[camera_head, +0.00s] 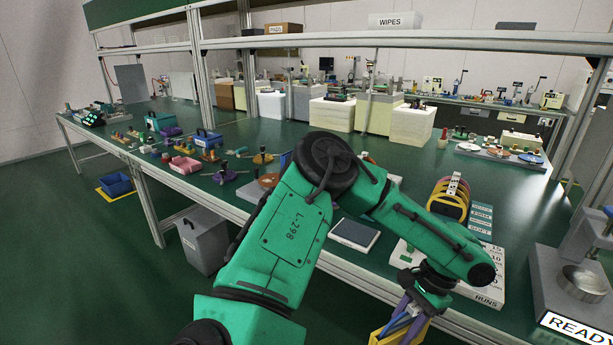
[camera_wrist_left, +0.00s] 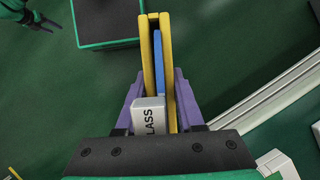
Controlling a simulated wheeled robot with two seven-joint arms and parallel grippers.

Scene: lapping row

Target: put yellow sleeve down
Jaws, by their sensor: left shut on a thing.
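My left gripper (camera_head: 408,318) hangs low in the head view, over the table's front edge. In the left wrist view its purple fingers (camera_wrist_left: 156,105) are shut on the yellow sleeve (camera_wrist_left: 172,70). The sleeve also shows at the bottom of the head view (camera_head: 383,334). A blue plate (camera_wrist_left: 158,60) sits between its two yellow sides, and a pale block marked "LASS" (camera_wrist_left: 148,116) is against it. Green floor lies beneath the sleeve. A dark gripper, seemingly my right one (camera_wrist_left: 42,20), is at the wrist view's top left; its jaw opening is unclear.
A white board marked "RUNS" (camera_head: 490,290) lies near the edge. A dark flat pad (camera_head: 354,234) is left of it. A grey machine with a metal bowl (camera_head: 582,282) is far right.

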